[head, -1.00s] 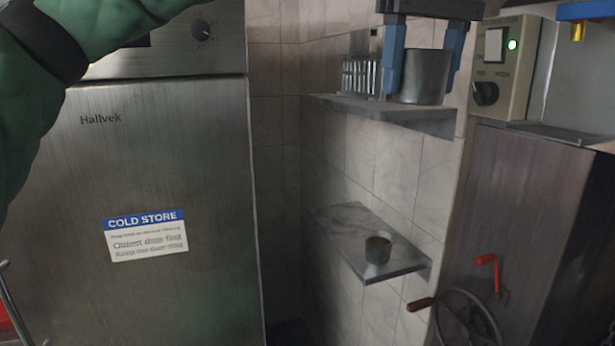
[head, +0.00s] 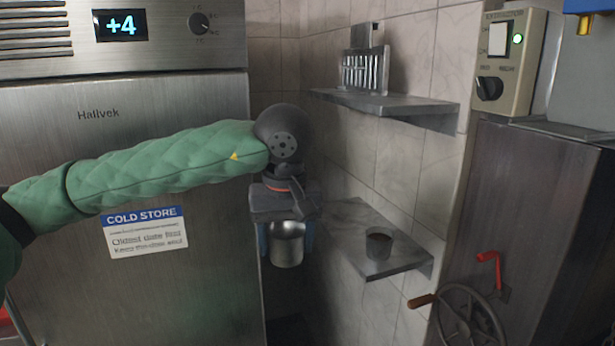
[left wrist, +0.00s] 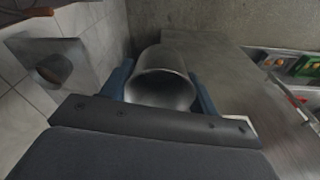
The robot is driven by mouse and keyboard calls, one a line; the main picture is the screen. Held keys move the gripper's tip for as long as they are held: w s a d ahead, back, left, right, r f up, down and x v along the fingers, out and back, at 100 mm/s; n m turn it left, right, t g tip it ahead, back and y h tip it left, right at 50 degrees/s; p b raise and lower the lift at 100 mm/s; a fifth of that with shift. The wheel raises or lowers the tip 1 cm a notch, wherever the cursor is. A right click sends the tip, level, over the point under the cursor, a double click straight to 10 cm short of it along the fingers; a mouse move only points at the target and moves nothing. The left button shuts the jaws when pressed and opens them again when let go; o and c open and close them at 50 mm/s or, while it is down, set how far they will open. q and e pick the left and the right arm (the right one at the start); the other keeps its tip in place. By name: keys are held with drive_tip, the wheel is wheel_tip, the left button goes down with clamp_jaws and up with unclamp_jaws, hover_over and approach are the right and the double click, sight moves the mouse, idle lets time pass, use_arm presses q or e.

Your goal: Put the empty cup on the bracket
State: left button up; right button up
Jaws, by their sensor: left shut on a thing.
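A metal cup (head: 287,249) hangs upright between the blue fingers of my left gripper (head: 286,238), which is shut on it. The cup is in front of the cold store's right edge, left of the lower shelf (head: 352,222). In the left wrist view, I look into the cup's mouth (left wrist: 163,88) and its inside looks empty. A small dark cup (head: 378,243) stands on the lower shelf, which also shows in the left wrist view (left wrist: 68,50). A steel upper shelf (head: 405,104) is on the same wall. I cannot tell which shelf is the bracket. My right gripper is out of view.
A slotted metal rack (head: 362,72) stands on the upper shelf, whose right part is bare. The steel cold store (head: 120,290) fills the left. A crank wheel (head: 467,315) with a red lever (head: 488,258) and a switch box (head: 503,62) are at the right.

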use_arm(q)
drive_tip(key=w+a+f+b, duration=0.1)
drive_tip(key=w+a+f, duration=0.2)
drive_tip(key=f, duration=0.7)
drive_tip(key=w+a+f+m, duration=0.1)
drive_tip(key=w+a+f, duration=0.2)
drive_tip(key=a+f, duration=0.5)
drive_tip(key=w+a+f+b, duration=0.1)
drive_tip(key=w+a+f, duration=0.2)
drive_tip(key=f, duration=1)
drive_tip(key=shift+a+f+m+b, duration=0.3)
drive_tip(key=shift+a+m, duration=0.1)
drive_tip(key=shift+a, duration=1.05)
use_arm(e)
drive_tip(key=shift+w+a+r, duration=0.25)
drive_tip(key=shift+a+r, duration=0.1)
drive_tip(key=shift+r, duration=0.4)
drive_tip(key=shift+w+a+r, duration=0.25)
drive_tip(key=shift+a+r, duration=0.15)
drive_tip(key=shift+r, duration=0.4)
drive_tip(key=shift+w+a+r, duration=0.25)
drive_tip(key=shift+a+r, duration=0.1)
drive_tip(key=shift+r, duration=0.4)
